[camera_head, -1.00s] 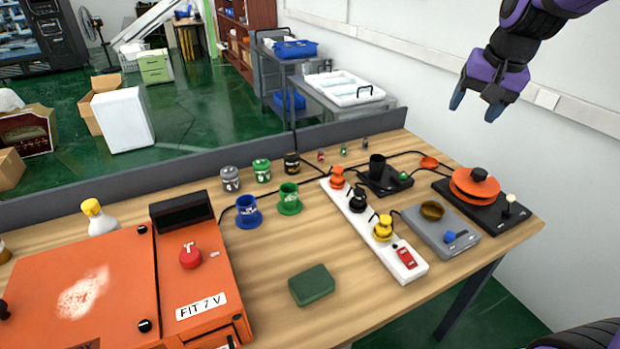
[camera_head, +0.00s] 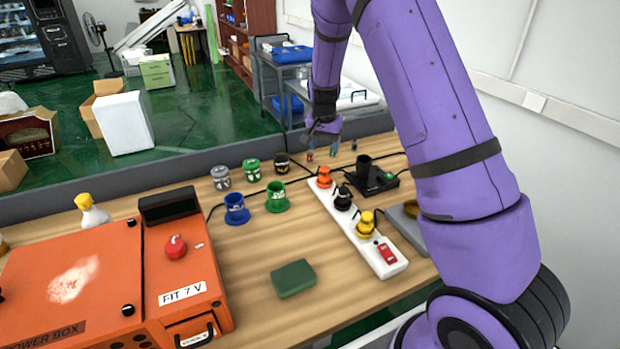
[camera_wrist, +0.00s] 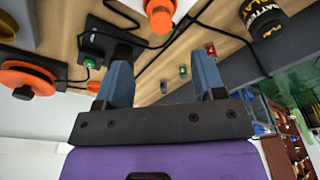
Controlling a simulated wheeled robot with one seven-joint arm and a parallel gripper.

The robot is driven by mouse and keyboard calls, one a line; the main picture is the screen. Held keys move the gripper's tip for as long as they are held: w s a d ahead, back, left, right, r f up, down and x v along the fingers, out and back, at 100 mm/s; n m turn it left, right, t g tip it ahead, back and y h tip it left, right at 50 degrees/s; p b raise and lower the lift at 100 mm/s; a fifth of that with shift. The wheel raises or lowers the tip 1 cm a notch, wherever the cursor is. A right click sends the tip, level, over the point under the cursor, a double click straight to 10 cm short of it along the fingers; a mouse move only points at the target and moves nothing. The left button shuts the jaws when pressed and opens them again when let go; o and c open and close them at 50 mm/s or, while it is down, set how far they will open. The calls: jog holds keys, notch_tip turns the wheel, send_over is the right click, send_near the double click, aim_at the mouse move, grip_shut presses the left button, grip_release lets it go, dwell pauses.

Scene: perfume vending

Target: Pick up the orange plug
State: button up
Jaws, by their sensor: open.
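A black device (camera_head: 372,180) stands right of the strip. An orange power box (camera_head: 75,285) fills the left side. My arm hides the table's right side.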

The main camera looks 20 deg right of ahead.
aim_at(325, 168)
jog(key=f, duration=0.5)
jog(key=shift+w+d, duration=0.15)
jog(key=shift+w, duration=0.2)
jog(key=shift+w+d+f, duration=0.1)
jog(key=shift+d+f, duration=0.05)
jog(key=shift+f, duration=0.8)
jog(key=shift+w+d+f, duration=0.1)
jog(key=shift+f, duration=0.85)
jog(key=shift+w+d+f, duration=0.1)
jog(key=shift+d+f, duration=0.05)
jog(key=shift+f, duration=0.8)
jog(key=c, duration=1)
